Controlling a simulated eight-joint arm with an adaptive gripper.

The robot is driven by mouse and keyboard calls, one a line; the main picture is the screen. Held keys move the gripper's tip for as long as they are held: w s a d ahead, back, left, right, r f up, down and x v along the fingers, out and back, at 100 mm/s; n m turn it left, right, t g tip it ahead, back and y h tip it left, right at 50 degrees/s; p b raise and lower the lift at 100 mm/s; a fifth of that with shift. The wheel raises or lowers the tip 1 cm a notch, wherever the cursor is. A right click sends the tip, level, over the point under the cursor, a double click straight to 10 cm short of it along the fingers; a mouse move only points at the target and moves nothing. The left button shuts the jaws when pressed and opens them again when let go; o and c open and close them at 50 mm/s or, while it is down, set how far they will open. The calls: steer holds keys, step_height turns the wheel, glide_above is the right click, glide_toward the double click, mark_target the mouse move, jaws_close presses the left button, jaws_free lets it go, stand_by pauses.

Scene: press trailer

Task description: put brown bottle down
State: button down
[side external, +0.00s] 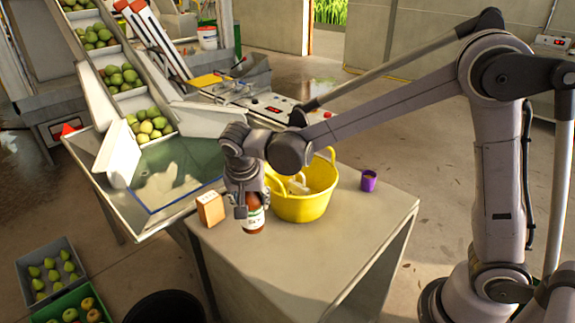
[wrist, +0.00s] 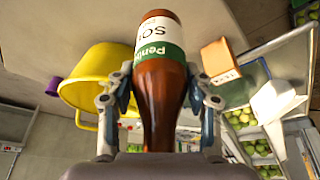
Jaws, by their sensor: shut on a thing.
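The brown bottle (side external: 254,219) has a white and green label and is held at the front left of the grey table (side external: 330,244). My gripper (side external: 246,203) is shut on it, with a finger on each side. In the wrist view the bottle (wrist: 161,80) lies between the two fingers of my gripper (wrist: 160,98), its neck toward the palm. In the side view the bottle looks upright, with its base at or just above the tabletop; I cannot tell whether it touches.
A yellow tub (side external: 305,205) with pale items inside stands right of the bottle. A small brown box (side external: 210,209) stands close on its left. A purple cup (side external: 368,181) is at the back right. The front of the tabletop is clear. A sorting tray with pears (side external: 150,125) adjoins the table's left.

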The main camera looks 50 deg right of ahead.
steer(key=shift+d+r, duration=0.1)
steer(key=shift+r, duration=0.35)
steer(key=s+d+r, duration=0.2)
steer(key=s+d, duration=1.4)
steer(key=s, duration=0.3)
steer(key=shift+w+a+f, duration=0.85)
steer(key=shift+a+f, duration=0.85)
steer(key=shift+f, duration=0.2)
steer(key=shift+w+a+f, duration=0.8)
steer(key=shift+a+f, duration=0.9)
steer(key=shift+f, duration=0.25)
steer(key=shift+w+a+f, duration=0.85)
steer(key=shift+a+f, duration=0.85)
steer(key=shift+f, duration=0.2)
steer(key=shift+f, duration=0.15)
steer(key=c, duration=0.6)
jaws_free()
steer(key=shift+o, duration=0.2)
